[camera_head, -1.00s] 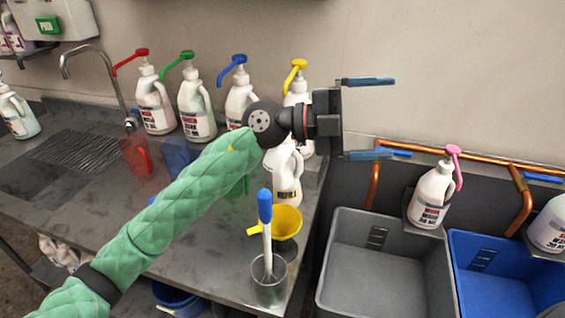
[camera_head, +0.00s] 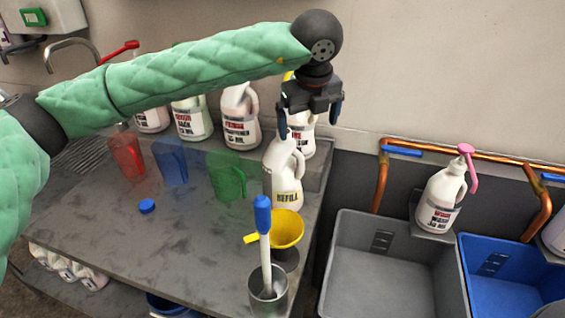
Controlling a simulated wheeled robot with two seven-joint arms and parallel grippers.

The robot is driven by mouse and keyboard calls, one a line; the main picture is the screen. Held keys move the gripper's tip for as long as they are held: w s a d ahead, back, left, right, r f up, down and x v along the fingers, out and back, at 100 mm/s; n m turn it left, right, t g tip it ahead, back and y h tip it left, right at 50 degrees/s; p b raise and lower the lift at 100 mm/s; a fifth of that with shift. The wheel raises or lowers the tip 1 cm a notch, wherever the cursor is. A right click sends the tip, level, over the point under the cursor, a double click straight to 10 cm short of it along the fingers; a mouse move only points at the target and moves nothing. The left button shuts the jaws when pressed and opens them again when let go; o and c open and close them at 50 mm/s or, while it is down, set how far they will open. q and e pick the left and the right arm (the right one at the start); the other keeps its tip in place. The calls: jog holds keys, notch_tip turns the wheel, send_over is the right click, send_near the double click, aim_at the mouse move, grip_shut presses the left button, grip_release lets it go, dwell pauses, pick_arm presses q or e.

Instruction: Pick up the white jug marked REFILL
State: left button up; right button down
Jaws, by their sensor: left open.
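The white jug marked REFILL (camera_head: 286,187) stands upright on the grey metal counter (camera_head: 190,250), near its right end. It has no pump, and its handle is on the right. My left gripper (camera_head: 310,128) is open and points down, above and behind the jug in the picture. Its fingers overlap a white pump bottle (camera_head: 299,143) that stands behind the jug. I cannot tell whether a finger touches that bottle. My right gripper is not in view.
A yellow funnel (camera_head: 286,230) and a steel cup (camera_head: 268,290) holding a blue-handled tool (camera_head: 264,225) stand in front of the jug. A green measuring jug (camera_head: 228,177) is to its left. Pump bottles line the wall. A grey bin (camera_head: 390,270) is right of the counter.

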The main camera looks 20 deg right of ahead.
pick_arm(q)
jog(key=w+a+r+n+t+y, duration=0.1)
jog(key=w+a+r+t+y, duration=0.1)
jog(key=w, duration=0.1)
jog(key=p, duration=0.3)
send_over(284, 169)
jog(key=w+d, duration=0.2)
jog(key=w, duration=0.1)
jog(key=f, duration=0.6)
jog(key=shift+w+f, duration=0.1)
jog(key=shift+w, duration=0.1)
jog(key=p+x, duration=0.1)
jog(key=x, duration=0.1)
jog(key=p+x, duration=0.2)
jog(key=shift+a+f, duration=0.25)
jog(key=shift+f, duration=0.45)
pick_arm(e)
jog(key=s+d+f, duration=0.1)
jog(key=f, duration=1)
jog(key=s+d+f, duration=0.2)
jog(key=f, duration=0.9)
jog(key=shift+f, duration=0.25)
pick_arm(q)
jog(key=c, duration=2)
jog(key=shift+r, duration=0.1)
jog(key=shift+c, duration=0.5)
